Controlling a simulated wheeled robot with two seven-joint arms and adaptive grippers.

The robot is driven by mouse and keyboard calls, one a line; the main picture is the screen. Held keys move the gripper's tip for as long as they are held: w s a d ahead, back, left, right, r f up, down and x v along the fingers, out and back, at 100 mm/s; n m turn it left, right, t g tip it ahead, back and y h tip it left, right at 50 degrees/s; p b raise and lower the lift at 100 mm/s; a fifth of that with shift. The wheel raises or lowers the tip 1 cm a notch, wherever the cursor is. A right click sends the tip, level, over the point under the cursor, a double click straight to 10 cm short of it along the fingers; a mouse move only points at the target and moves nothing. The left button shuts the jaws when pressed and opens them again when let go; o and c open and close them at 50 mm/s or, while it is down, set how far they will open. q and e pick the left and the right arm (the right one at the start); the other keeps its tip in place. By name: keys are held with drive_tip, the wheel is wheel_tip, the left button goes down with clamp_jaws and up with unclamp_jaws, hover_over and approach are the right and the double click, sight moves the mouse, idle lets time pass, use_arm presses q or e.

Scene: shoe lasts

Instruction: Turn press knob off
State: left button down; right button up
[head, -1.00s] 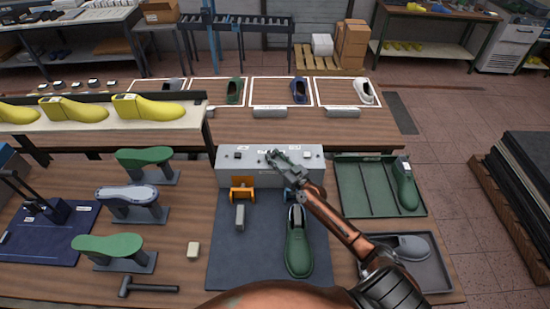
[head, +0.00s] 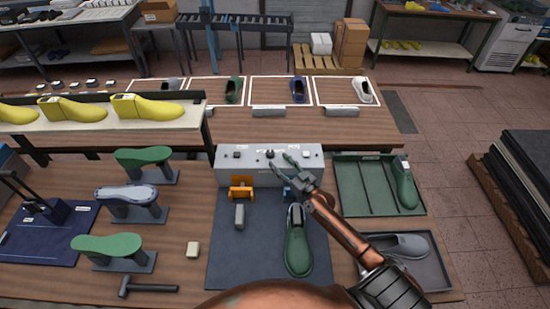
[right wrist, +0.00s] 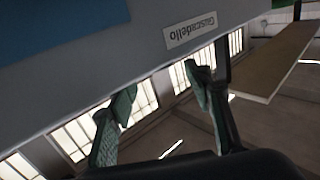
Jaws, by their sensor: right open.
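The grey press box (head: 228,172) stands at the back of the dark mat. A small black knob (head: 270,154) sits on its top panel, between other small controls; its turn position is too small to read. My right gripper (head: 281,163) is open and empty, just right of and in front of the knob, apart from it. In the right wrist view its green-padded fingers (right wrist: 160,80) are spread before the grey box face (right wrist: 100,62), which bears a label (right wrist: 191,33). The knob cannot be made out there. My left gripper is not in view.
An orange clamp (head: 241,188) and a green shoe last (head: 299,243) lie in front of the box. A green tray (head: 350,185) is at right. A hammer (head: 148,289) and green lasts on stands (head: 108,246) are at left.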

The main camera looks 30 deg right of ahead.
drive_tip(key=s, duration=0.7)
drive_tip(key=shift+s+d, duration=0.1)
drive_tip(key=shift+d, duration=0.3)
